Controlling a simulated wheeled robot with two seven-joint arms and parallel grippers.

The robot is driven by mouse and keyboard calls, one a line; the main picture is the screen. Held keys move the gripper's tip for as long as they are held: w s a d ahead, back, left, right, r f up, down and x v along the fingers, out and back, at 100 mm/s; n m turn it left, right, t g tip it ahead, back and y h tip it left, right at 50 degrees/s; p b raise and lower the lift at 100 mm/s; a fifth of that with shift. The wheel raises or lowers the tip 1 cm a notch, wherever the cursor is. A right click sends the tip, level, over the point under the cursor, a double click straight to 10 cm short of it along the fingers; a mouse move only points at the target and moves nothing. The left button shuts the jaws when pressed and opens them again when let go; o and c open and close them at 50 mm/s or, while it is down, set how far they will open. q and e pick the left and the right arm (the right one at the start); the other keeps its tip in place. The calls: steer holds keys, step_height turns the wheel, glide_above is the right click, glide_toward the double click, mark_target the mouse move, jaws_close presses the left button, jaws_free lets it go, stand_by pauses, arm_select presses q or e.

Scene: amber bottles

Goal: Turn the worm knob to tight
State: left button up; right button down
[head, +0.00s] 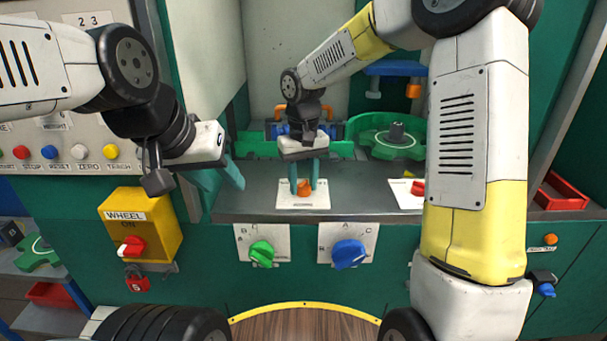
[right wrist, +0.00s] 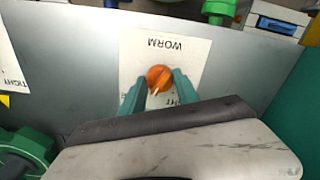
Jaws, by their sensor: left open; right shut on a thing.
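The worm knob (head: 304,187) is a small orange knob on a white label plate (head: 290,203) on the grey ledge. In the right wrist view the knob (right wrist: 159,77) has a pale pointer line, and the plate reads WORM (right wrist: 165,44); its other lettering is partly hidden by my fingers. My right gripper (head: 306,187) reaches down over the plate with its teal fingers on either side of the knob, shut on it; the fingers (right wrist: 160,88) show there too. My left gripper (head: 232,180) is open and empty, left of the ledge near the panel.
Green (head: 262,253) and blue (head: 349,253) knobs sit on the front panel below the ledge. A red knob (head: 418,188) is on a plate to the right. A yellow WHEEL box (head: 141,225) is at left. A green round fixture (head: 392,140) stands behind the ledge.

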mark_target(303, 183)
steer(key=n, duration=1.3)
steer(key=shift+n, duration=0.3)
steer(key=shift+r, duration=0.1)
stand_by(0.3)
steer(key=c, duration=0.9)
jaws_free()
step_height(303, 183, up, 8)
steer(key=shift+f, duration=0.15)
